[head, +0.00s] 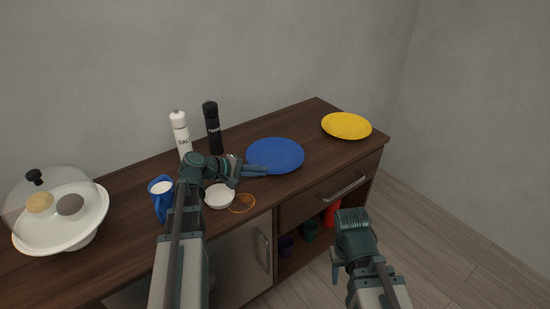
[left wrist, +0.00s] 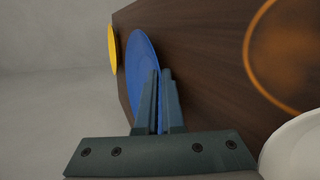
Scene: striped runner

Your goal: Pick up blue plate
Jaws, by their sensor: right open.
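The blue plate (head: 275,154) lies flat on the wooden cabinet top, toward its right half. My left gripper (head: 266,170) reaches over the cabinet to the plate's near left rim. In the left wrist view, its two fingers (left wrist: 160,74) are close together, with a narrow strip of the blue plate (left wrist: 141,62) between them. They appear shut on its rim. My right gripper (head: 337,270) hangs low in front of the cabinet, away from the plate. It is open, and its fingers are partly hidden by the wrist.
A yellow plate (head: 346,125) lies to the right. Behind stand a white salt mill (head: 180,132) and a black pepper mill (head: 212,125). A blue mug (head: 160,198), a white bowl (head: 219,196) and an orange ring (head: 242,203) are near my left arm. A domed dish (head: 62,240) stands left.

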